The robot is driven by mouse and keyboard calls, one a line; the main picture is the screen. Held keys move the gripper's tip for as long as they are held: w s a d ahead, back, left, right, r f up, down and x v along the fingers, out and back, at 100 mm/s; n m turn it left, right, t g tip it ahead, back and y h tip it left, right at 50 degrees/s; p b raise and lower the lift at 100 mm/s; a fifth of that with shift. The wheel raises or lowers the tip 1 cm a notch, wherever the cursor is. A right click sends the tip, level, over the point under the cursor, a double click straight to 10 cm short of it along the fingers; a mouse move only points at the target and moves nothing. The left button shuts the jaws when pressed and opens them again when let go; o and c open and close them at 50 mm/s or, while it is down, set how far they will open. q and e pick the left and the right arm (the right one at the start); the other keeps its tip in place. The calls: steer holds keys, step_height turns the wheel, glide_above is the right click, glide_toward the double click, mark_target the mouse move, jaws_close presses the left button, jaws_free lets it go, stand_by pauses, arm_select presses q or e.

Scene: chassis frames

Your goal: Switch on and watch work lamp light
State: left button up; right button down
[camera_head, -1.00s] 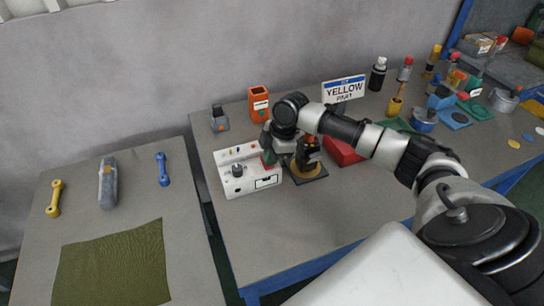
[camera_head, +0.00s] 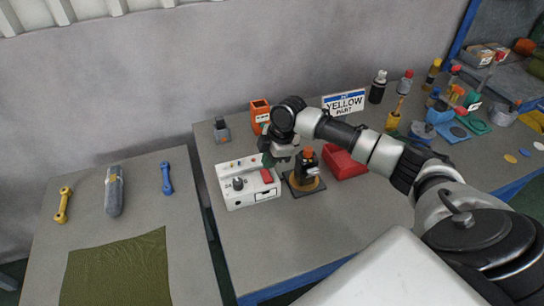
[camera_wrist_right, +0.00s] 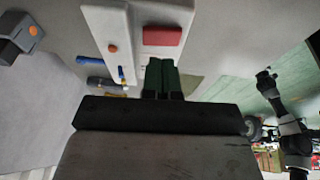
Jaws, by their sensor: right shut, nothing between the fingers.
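A white control box (camera_head: 240,194) stands on the right-hand table, with a dark knob (camera_head: 238,184) and a red switch (camera_head: 266,175) on top. The red switch also shows in the right wrist view (camera_wrist_right: 162,36). My right gripper (camera_head: 268,160) is shut and empty, just above and behind the red switch; its green fingertips (camera_wrist_right: 160,76) appear apart from it. Right of the box, a black device with an orange top (camera_head: 308,160) stands on a dark plate with a yellow ring. I cannot tell which thing is the work lamp, and no lit lamp is apparent. My left gripper is out of view.
An orange holder (camera_head: 259,113) and a grey block (camera_head: 221,130) stand behind the box. The table front is clear. A left table holds a green mat (camera_head: 118,272).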

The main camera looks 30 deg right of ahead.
arm_select(q)
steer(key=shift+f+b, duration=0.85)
steer(key=shift+b, duration=0.6)
arm_select(e)
steer(key=v, duration=1)
steer(key=shift+s+r, duration=0.15)
steer(key=shift+s, duration=0.25)
steer(key=shift+a, duration=0.1)
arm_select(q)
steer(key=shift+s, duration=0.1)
